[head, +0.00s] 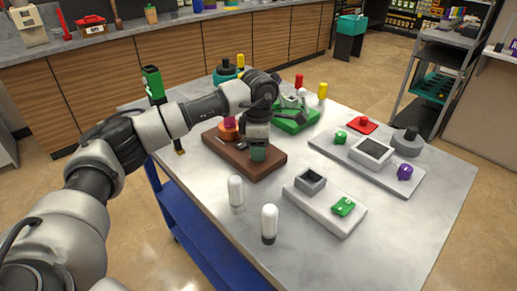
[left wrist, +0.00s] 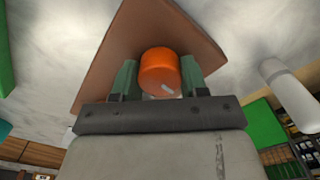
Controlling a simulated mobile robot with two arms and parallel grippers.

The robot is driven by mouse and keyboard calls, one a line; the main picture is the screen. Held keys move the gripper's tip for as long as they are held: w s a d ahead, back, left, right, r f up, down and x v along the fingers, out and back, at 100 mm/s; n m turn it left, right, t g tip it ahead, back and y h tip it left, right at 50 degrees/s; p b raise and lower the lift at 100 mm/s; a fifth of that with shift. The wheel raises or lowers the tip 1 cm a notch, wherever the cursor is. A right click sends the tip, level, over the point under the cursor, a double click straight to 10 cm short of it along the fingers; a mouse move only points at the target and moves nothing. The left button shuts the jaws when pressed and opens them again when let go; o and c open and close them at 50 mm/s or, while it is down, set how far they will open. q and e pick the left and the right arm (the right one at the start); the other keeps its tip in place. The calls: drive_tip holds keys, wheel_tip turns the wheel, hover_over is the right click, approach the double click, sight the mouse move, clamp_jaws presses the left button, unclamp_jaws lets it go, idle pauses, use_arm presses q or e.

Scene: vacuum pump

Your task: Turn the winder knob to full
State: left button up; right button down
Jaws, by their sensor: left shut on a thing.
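The brown base (head: 226,152) lies on the grey table, with an orange round part (head: 229,130) with a pink top at its far left end. My left gripper (head: 258,151) reaches down over the near part of this base. In the left wrist view, an orange cylindrical knob (left wrist: 159,68) with a pale mark on its face sits between the two green fingers of my left gripper (left wrist: 158,78), which is shut on it. The brown base (left wrist: 172,22) shows behind the knob. In the head view, the gripper hides the gripped knob. My right gripper is out of view.
Two white-topped cylinders (head: 236,191) (head: 269,222) stand on the near table edge. A pale block (head: 322,212) with a grey box and green piece lies right of the base. A green fixture (head: 296,121) and a grey tray (head: 390,172) stand farther back.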

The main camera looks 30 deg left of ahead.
use_arm(q)
drive_tip(key=m, duration=0.2)
drive_tip(key=m+b, duration=0.1)
drive_tip(key=m, duration=0.2)
drive_tip(key=shift+w+r+m, duration=0.1)
drive_tip(key=shift+r+m, duration=0.1)
drive_tip(key=shift+m, duration=0.1)
drive_tip(key=m, duration=0.4)
drive_tip(key=shift+m, duration=0.3)
drive_tip(key=o, duration=0.6)
drive_tip(key=shift+o, duration=0.2)
wheel_tip(320, 180, up, 11)
drive_tip(key=shift+f+b, duration=0.15)
drive_tip(key=shift+b, duration=0.3)
